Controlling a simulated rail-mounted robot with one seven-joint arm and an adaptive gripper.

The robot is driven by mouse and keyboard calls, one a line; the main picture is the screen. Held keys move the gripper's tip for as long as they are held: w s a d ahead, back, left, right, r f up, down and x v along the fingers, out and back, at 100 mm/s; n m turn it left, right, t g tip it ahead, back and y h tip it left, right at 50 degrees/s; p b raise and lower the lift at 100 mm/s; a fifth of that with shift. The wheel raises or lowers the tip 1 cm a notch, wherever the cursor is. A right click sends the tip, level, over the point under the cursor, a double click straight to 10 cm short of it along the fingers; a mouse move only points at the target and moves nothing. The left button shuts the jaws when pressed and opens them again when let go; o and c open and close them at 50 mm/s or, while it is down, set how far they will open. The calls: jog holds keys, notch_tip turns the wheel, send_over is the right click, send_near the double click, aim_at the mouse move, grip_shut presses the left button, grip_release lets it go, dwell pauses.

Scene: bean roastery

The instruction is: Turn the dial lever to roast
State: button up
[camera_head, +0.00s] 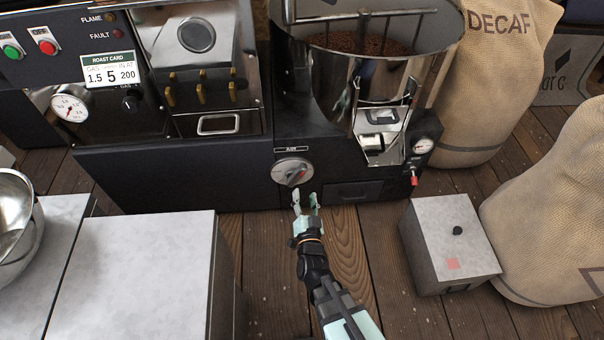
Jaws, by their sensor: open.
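The dial (292,172) is a round grey plate with a dark lever on the front of the black roaster base, under a small label plate (291,149) whose text looks like "AIR".
A steel drum of beans (362,70) sits above right of the dial. A gauge (423,146) and red-tipped valve (413,177) are right of it. A grey box (449,244) stands at right on the wooden floor. A pale counter (130,270) stands at left. Sacks (560,210) fill the right side.

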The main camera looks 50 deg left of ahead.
aim_at(302, 174)
jog(key=b+x, duration=0.2)
jog(key=x, duration=0.8)
jog(key=shift+a, duration=0.1)
jog(key=shift+c, duration=0.4)
grip_shut()
